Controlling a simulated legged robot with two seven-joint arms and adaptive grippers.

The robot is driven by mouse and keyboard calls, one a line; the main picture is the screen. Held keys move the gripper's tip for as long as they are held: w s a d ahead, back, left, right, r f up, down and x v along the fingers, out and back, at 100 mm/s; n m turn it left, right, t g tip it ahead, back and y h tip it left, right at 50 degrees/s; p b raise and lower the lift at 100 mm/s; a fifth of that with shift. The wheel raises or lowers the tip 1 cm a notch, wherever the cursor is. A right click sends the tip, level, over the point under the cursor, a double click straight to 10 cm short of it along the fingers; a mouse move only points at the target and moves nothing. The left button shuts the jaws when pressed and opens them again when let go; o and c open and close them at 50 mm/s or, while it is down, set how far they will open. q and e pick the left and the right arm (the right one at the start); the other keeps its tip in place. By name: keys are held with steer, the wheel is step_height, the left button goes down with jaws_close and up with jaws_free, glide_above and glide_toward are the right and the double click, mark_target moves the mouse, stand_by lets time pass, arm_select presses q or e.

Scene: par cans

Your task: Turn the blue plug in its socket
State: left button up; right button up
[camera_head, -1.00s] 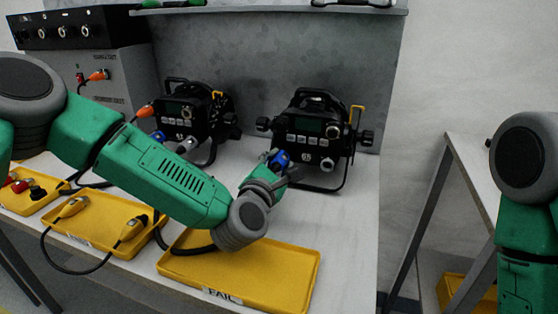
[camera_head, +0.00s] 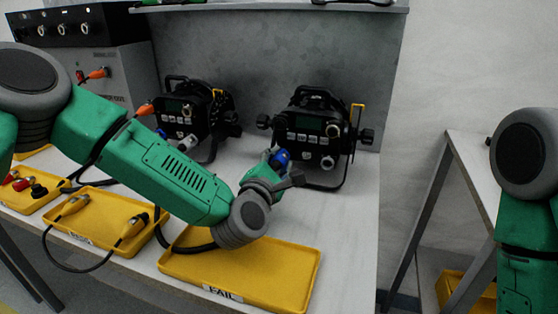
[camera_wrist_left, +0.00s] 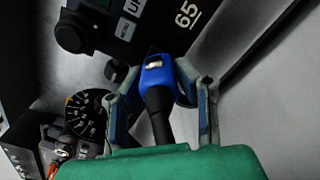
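The blue plug (camera_head: 281,158) is at the front of the right-hand black par can (camera_head: 317,135), near its lower left. In the left wrist view, the blue plug (camera_wrist_left: 154,76) has a black cable tail running back towards my gripper. My left gripper (camera_head: 281,167) reaches it from the front left. In the left wrist view, its two fingers (camera_wrist_left: 158,82) lie on either side of the plug, with the tips against its sides. The socket behind the plug is hidden. My right gripper is not in view; only my right arm shows at the right edge.
A second par can (camera_head: 188,118) stands to the left with its own plugs. Yellow trays, including the FAIL tray (camera_head: 285,275), line the bench's front. A grey panel (camera_head: 275,60) backs the bench. The bench (camera_head: 350,230) is clear to the right of the FAIL tray.

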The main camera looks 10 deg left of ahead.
arm_select(q)
steer(key=o, duration=0.4)
steer(key=shift+w+d, duration=0.1)
